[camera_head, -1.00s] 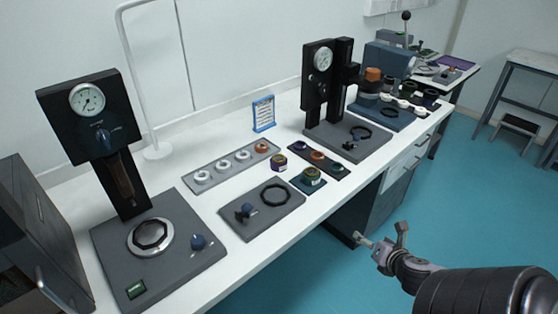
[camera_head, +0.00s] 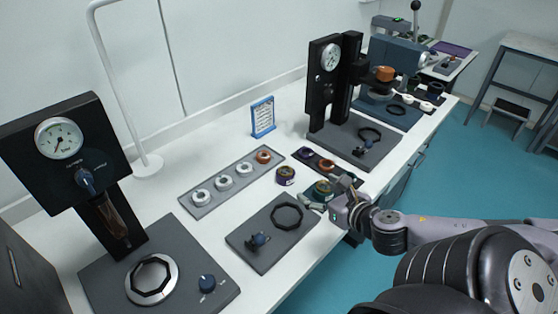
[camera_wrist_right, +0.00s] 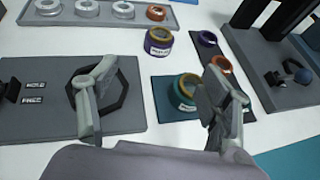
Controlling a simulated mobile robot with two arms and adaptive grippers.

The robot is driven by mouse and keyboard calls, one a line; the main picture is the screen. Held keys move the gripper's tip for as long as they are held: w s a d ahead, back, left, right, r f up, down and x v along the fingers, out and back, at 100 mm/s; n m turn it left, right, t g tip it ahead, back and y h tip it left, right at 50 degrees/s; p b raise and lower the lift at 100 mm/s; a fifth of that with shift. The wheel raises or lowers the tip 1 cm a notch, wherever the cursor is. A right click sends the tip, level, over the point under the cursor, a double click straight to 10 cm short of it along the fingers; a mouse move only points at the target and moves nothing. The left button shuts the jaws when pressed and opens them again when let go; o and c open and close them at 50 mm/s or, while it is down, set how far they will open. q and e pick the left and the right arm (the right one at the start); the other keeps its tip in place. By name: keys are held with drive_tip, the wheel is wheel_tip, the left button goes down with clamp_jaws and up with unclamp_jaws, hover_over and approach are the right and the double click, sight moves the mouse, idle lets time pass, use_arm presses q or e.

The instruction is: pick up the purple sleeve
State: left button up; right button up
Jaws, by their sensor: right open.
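Two purple things show, and I cannot tell which is the sleeve. A larger purple piece with a gold-brown rim and a pale label (camera_head: 286,176) stands alone on the white table; it also shows in the right wrist view (camera_wrist_right: 158,42). A small purple ring (camera_head: 305,153) lies at the far end of a dark strip tray, also seen in the right wrist view (camera_wrist_right: 207,38). My right gripper (camera_head: 330,193) is open and empty over the table's front part. In its wrist view the larger purple piece is beyond and between the fingers. My left gripper is out of view.
A green, gold-rimmed piece (camera_wrist_right: 184,88) on a teal mat is close by the right finger. A grey plate with a black ring (camera_head: 287,216) lies to the left. A grey tray of rings (camera_head: 225,183) is behind. Black gauge stands (camera_head: 325,85) rise beyond.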

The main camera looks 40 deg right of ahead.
drive_tip(key=b, duration=0.2)
approach(288, 173)
drive_tip(key=shift+b+x, duration=0.8)
drive_tip(key=shift+x, duration=0.05)
drive_tip(key=shift+b+x, duration=0.85)
drive_tip(key=shift+x, duration=0.4)
drive_tip(key=shift+w, duration=0.2)
drive_tip(key=shift+w+f+b, duration=0.1)
drive_tip(key=shift+w+b, duration=0.2)
drive_tip(key=shift+b, duration=0.1)
drive_tip(key=shift+b+x, duration=0.55)
drive_tip(key=shift+x, duration=0.95)
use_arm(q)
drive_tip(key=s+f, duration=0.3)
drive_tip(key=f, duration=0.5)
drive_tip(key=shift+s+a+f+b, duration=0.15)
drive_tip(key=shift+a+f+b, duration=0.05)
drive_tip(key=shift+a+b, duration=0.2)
use_arm(e)
drive_tip(key=shift+x, duration=0.9)
drive_tip(key=shift+s, duration=0.1)
